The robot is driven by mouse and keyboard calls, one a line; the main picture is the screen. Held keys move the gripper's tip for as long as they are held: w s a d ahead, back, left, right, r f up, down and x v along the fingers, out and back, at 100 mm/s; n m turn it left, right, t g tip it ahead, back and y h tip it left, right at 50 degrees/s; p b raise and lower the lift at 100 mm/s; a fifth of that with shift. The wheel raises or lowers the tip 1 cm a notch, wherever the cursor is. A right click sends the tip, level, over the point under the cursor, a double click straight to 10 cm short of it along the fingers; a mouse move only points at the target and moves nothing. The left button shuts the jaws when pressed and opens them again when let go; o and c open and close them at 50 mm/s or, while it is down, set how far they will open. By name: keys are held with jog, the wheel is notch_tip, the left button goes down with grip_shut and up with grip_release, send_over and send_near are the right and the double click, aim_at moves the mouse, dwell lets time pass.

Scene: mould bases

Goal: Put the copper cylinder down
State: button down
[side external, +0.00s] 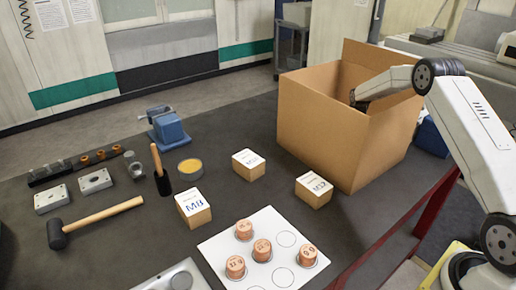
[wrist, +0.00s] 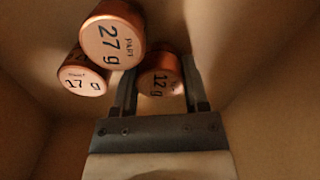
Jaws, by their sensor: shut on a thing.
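My gripper (wrist: 158,82) is inside the cardboard box (side external: 308,128), its fingers hidden by the box wall in the side view. In the wrist view it is shut on the copper cylinder marked 12 g (wrist: 160,80), which sits between the two fingers. A larger copper cylinder marked 27 g (wrist: 112,38) and one marked 17 g (wrist: 82,77) are beside it to the left. Whether the held cylinder touches the box floor, I cannot tell. Several more copper cylinders (side external: 262,249) stand on a white sheet with printed circles (side external: 222,250); some circles are bare.
A mallet (side external: 97,222), an upright-handled tool (side external: 161,172), a blue vise (side external: 169,130) and metal blocks (side external: 95,181) lie to the left. The box walls (wrist: 250,85) surround my gripper.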

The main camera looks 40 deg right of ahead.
jog(key=shift+c, duration=1.9)
grip_release()
jog(key=shift+r, duration=0.1)
notch_tip(320, 180, up, 12)
